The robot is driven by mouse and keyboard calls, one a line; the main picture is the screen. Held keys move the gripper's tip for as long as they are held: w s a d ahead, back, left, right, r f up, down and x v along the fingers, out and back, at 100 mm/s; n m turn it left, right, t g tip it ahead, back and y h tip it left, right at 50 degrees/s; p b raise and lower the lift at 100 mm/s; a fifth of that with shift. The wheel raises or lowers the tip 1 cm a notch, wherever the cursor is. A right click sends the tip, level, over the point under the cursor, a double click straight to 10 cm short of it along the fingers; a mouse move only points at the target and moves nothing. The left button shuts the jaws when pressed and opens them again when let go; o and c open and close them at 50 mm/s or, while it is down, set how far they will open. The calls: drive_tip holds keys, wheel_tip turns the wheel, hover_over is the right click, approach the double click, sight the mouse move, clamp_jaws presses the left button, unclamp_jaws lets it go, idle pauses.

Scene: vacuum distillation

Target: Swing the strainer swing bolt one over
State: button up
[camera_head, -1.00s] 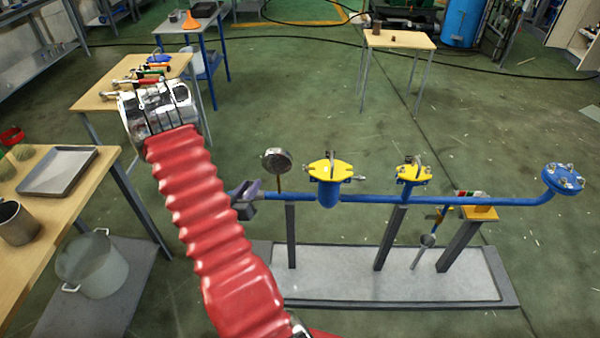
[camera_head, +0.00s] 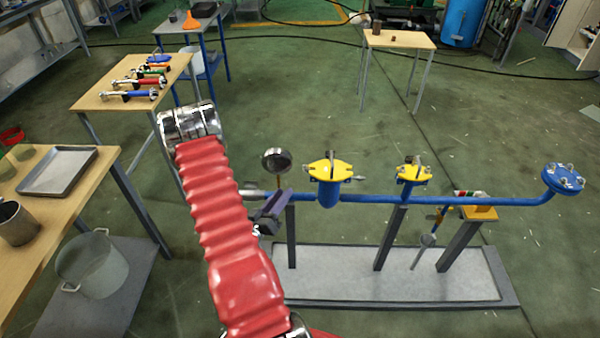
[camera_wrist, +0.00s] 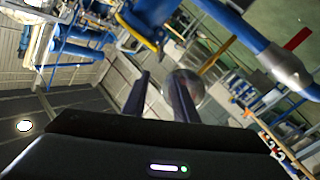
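Two blue vessels with yellow lids sit on the blue pipe in the head view: a larger one (camera_head: 329,172) and a smaller one (camera_head: 413,174). Small metal fittings show at their lids; I cannot tell which is swing bolt one. My gripper (camera_head: 270,212) is just left of the larger vessel, near the pipe's left end, apart from the lid. In the wrist view my two fingers (camera_wrist: 161,82) stand apart with nothing held between them. A yellow lid edge (camera_wrist: 140,32) on a blue body shows beyond the fingers, at the top.
A round gauge (camera_head: 276,160) stands on the pipe close to my gripper; it also shows behind the right finger in the wrist view (camera_wrist: 190,90). A blue flange (camera_head: 563,179) ends the pipe at right. A tool table (camera_head: 115,98) and a tray (camera_head: 58,172) are at left.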

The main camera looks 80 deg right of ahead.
sight(308, 170)
drive_tip(key=x, duration=1.3)
clamp_jaws()
drive_tip(key=shift+w+a, duration=0.1)
